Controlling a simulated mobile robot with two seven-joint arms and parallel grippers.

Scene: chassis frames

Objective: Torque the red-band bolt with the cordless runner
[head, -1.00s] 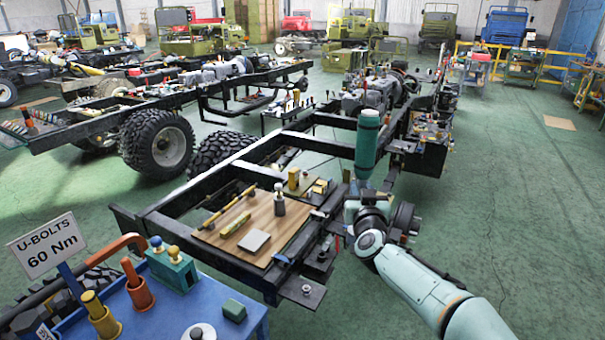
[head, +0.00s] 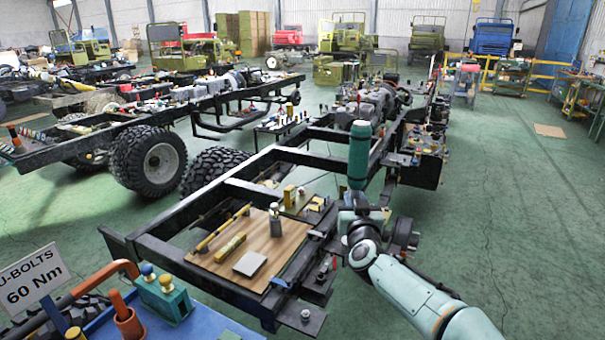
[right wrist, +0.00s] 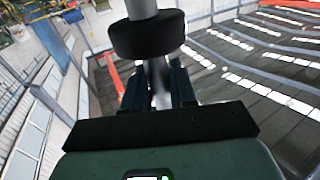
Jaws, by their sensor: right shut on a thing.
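My right arm comes in from the lower right of the head view, beside the black chassis frame (head: 160,250). In the right wrist view my right gripper (right wrist: 154,75) is shut on a tool with a grey shaft and a black collar (right wrist: 147,36). An upright teal cylinder (head: 359,155) stands above my wrist in the head view; I cannot tell whether it is part of the tool. No clear red-band bolt can be made out. My left gripper is not in view.
A wooden board (head: 220,262) with small parts lies across the frame's near end. A blue cart (head: 220,327) with a "U-BOLTS 60 Nm" sign (head: 32,282) stands at lower left. Open green floor (head: 510,220) lies to the right. More chassis and trucks stand behind.

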